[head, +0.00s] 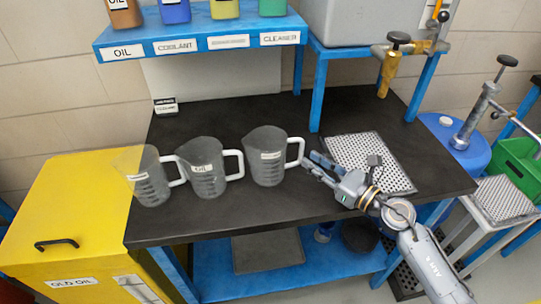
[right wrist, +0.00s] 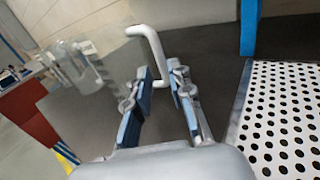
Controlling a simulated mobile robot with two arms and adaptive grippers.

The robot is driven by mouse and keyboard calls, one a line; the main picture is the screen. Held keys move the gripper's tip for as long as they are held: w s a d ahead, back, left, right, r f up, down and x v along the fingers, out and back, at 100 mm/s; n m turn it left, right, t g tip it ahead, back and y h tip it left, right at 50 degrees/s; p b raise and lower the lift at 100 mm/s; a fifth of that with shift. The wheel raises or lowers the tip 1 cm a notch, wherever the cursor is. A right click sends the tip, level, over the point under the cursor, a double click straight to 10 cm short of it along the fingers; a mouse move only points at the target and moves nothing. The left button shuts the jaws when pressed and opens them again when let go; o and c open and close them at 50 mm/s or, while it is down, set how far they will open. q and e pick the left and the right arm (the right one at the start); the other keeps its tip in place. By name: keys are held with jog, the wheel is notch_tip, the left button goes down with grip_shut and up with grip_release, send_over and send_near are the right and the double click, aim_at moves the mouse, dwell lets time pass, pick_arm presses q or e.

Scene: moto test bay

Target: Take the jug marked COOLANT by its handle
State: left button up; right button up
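Three grey see-through measuring jugs with white handles stand in a row on the black bench. The left jug (head: 151,178) has a label too small to read. The middle jug (head: 203,172) is marked OIL. The right jug (head: 266,165) has a white label I cannot read for sure. Its handle (head: 301,150) points right, towards my right gripper (head: 311,164). In the right wrist view, my right gripper (right wrist: 161,75) is open, and the white handle (right wrist: 150,38) reaches down between its fingertips. I cannot tell whether they touch. My left gripper is not in view.
A perforated metal tray (head: 365,158) lies right of the jugs, close to my right arm. A blue shelf (head: 200,38) with labelled containers stands behind. A yellow OLD OIL cabinet (head: 75,215) is at the left. The bench's front middle (head: 250,215) is clear.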

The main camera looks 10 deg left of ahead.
aim_at(301, 152)
jog(key=p+x, duration=0.1)
jog(key=x, duration=0.4)
jog(key=shift+w, duration=0.2)
grip_shut()
jog(key=shift+r, duration=0.1)
